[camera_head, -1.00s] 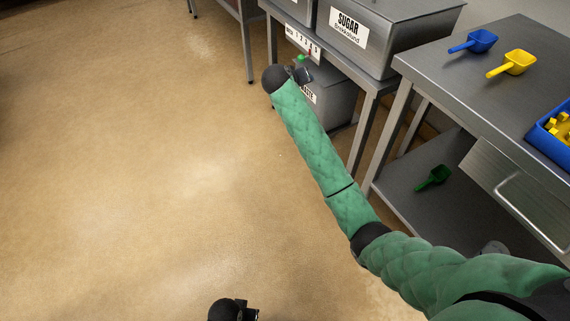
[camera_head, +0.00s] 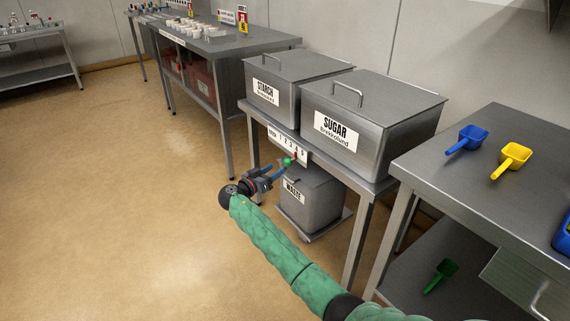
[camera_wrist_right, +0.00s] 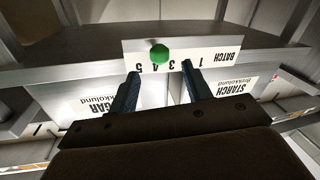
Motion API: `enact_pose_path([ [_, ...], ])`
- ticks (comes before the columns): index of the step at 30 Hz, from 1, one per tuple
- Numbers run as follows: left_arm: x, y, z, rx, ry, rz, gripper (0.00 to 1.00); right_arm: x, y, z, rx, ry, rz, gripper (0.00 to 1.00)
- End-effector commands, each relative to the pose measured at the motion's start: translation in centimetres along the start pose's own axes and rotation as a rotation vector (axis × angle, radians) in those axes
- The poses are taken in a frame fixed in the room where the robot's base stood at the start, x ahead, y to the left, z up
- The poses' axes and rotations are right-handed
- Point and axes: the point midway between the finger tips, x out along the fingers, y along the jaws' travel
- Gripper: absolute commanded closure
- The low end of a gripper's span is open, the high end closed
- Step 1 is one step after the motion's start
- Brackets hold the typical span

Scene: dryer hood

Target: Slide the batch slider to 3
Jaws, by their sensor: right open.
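The batch slider's green knob (camera_head: 287,161) sits in front of a white scale plate (camera_head: 274,134) marked BATCH and 1 to 5, on the front edge of the table with the bins. In the wrist view, which is upside down, the green knob (camera_wrist_right: 159,54) appears below the 4, near the 3; its exact setting is hard to tell from this angle. My right gripper (camera_head: 277,171) is open beside the knob. In the wrist view its two blue fingers (camera_wrist_right: 160,72) point at the plate, with the knob between their tips in the picture. Contact cannot be told. My left gripper is not in view.
The starch bin (camera_head: 285,65) and sugar bin (camera_head: 385,100) stand on the table above the plate. A waste bin (camera_head: 318,205) stands underneath. A steel table (camera_head: 430,160) with blue and yellow scoops is at right. Open floor lies left.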

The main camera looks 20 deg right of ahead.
Motion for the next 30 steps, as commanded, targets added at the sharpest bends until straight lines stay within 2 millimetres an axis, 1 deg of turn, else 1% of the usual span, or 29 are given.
enact_pose_path([
  [5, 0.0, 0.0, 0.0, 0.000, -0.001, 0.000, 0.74, 0.3, 0.0, 0.0, 0.038, -0.001, 0.000, 0.51],
  [8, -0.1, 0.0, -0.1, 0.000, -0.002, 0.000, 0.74, 1.0, 0.0, 0.0, 0.037, 0.000, 0.000, 0.51],
  [11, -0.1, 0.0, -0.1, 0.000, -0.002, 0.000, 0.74, 2.0, 0.1, 0.0, 0.036, 0.000, 0.001, 0.51],
  [18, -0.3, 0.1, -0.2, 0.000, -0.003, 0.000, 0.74, 5.5, 0.1, -0.1, 0.035, 0.000, 0.001, 0.51],
  [22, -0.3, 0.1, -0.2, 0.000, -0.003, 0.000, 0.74, 7.0, 0.0, 0.0, 0.035, -0.002, 0.000, 0.51],
  [25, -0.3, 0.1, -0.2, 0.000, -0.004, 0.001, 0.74, 7.7, 0.0, 0.0, 0.036, -0.001, 0.000, 0.51],
  [30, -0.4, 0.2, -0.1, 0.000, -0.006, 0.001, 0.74, 7.8, 0.0, 0.0, 0.035, -0.002, -0.001, 0.51],
])
